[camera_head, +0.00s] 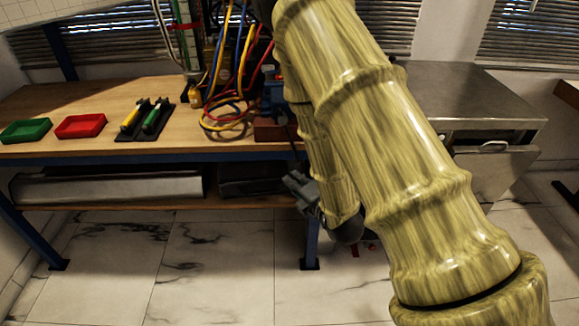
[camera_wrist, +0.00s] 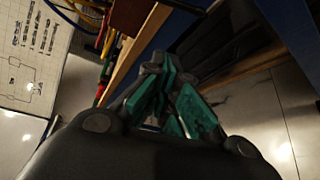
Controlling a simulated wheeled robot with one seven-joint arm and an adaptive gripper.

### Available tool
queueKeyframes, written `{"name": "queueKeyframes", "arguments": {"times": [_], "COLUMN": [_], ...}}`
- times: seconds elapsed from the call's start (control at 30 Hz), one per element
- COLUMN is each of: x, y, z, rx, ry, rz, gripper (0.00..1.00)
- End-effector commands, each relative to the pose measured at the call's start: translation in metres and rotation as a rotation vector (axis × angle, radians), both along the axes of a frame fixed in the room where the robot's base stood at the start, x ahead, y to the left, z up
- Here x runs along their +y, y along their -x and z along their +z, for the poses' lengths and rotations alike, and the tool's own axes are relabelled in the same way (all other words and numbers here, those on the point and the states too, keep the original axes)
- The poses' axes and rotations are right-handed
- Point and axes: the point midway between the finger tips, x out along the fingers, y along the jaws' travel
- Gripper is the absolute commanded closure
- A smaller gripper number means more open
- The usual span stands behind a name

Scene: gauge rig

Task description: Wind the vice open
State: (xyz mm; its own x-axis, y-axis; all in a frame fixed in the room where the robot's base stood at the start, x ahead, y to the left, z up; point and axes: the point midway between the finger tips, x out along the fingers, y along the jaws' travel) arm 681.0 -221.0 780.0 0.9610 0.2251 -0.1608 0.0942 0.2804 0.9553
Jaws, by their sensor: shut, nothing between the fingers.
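The vice (camera_head: 272,94) is a small blue body on a reddish-brown block (camera_head: 268,129) at the right part of the workbench. My arm hides its right side, so I cannot tell how far its jaws stand apart. A thin dark bar (camera_head: 293,143) shows just below it at the bench's front edge; I cannot tell whether it is the vice's handle. My gripper (camera_head: 290,181) is below and in front of the bench top, apart from the vice. In the wrist view its teal-padded fingers (camera_wrist: 166,75) are shut and empty.
Coiled coloured cables (camera_head: 228,118) lie left of the vice. A green tray (camera_head: 25,130), a red tray (camera_head: 80,125) and a dark holder with yellow and green tools (camera_head: 143,118) stand farther left. A metal cabinet (camera_head: 470,95) is at right. The tiled floor before the bench is clear.

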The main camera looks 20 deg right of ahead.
Motion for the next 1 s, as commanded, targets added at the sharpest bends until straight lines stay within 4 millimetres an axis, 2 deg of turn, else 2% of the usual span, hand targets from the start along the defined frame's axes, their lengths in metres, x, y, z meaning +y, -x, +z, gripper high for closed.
{"name": "queueKeyframes", "arguments": {"times": [0.23, 0.73, 0.8, 1.0], "x": [0.005, 0.023, 0.011, -0.006], "y": [-0.021, -0.1, -0.097, -0.095], "z": [0.001, -0.012, -0.009, -0.003], "rx": [-0.014, -0.012, -0.01, -0.011], "ry": [0.012, 0.009, 0.009, 0.01], "rz": [0.005, 0.003, 0.001, 0.002], "gripper": [1.0, 1.0, 1.0, 1.0]}}
